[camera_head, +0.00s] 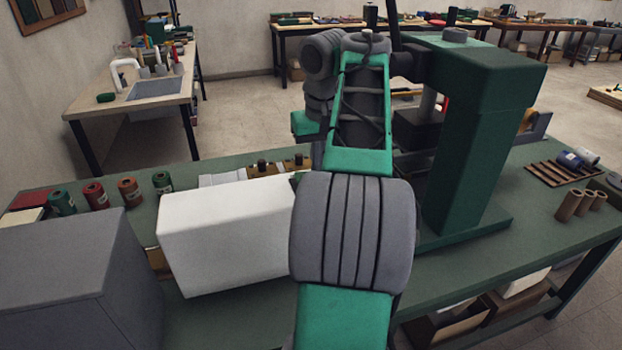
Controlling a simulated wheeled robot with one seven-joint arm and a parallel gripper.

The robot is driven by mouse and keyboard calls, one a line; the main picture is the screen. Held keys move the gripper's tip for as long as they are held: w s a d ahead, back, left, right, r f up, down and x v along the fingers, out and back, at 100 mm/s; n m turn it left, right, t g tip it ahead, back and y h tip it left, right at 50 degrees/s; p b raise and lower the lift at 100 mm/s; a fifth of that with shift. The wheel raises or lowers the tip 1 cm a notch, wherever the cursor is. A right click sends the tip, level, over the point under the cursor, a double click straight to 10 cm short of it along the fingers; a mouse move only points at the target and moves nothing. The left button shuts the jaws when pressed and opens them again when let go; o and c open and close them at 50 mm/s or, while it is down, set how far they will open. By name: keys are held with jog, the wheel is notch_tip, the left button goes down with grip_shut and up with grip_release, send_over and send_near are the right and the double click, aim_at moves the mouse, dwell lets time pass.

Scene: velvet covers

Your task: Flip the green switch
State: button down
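I cannot make out a green switch in this view. A large dark green machine (485,130) with a thick column and a flat base stands on the workbench (560,235), right of my arm. My grey and green arm rises through the middle of the picture and covers part of the machine and the bench. My gripper cannot be made out; its fingers do not show. A small green block (303,122) sticks out left of my arm, and I cannot tell what it belongs to.
A white box (220,235) stands left of my arm, with a grey box (65,265) nearer at the left. Several small spools (95,195) line the back left. Brown tubes (570,205) and a slatted rack (550,173) lie at the right. Bare bench shows at the front.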

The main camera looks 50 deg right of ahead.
notch_tip(320, 180, up, 7)
jog(key=p, duration=0.7)
jog(key=w+a+f+n+t+y, duration=0.1)
jog(key=w+a+f+n, duration=0.15)
jog(key=a, duration=0.95)
jog(key=w+a+f+n, duration=0.15)
jog(key=a+f, duration=0.25)
jog(key=a, duration=0.7)
jog(key=s+a+f+n, duration=0.2)
jog(key=s+a+f, duration=0.5)
jog(key=a+f, duration=0.2)
jog(key=shift+s+a+f+t, duration=0.2)
jog(key=shift+f+t, duration=0.2)
jog(key=shift+f, duration=0.4)
